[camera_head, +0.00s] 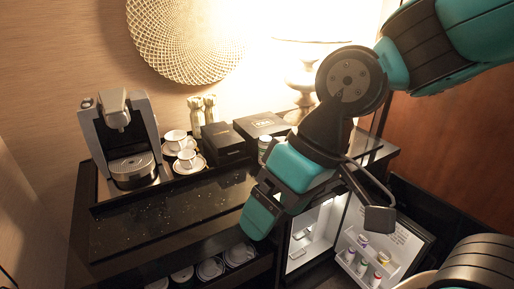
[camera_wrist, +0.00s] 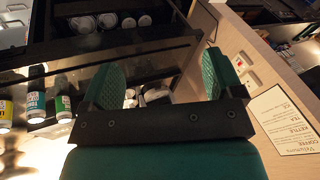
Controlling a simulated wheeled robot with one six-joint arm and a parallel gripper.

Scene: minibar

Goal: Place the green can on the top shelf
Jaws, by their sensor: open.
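My gripper (camera_head: 263,205) hangs in front of the cabinet, over the edge of its dark counter, in the head view. In the wrist view my gripper (camera_wrist: 160,82) has its two teal fingers spread wide with nothing held between them. Several cans or bottles stand at the left of the wrist view, outside the fingers.
The open fridge (camera_head: 312,236) is lit, with small bottles (camera_head: 362,241) in its door. A coffee machine (camera_head: 126,140), cups (camera_head: 187,157) and dark boxes (camera_head: 224,141) stand on the counter (camera_head: 160,218), whose front is clear. A lamp (camera_head: 304,75) stands behind.

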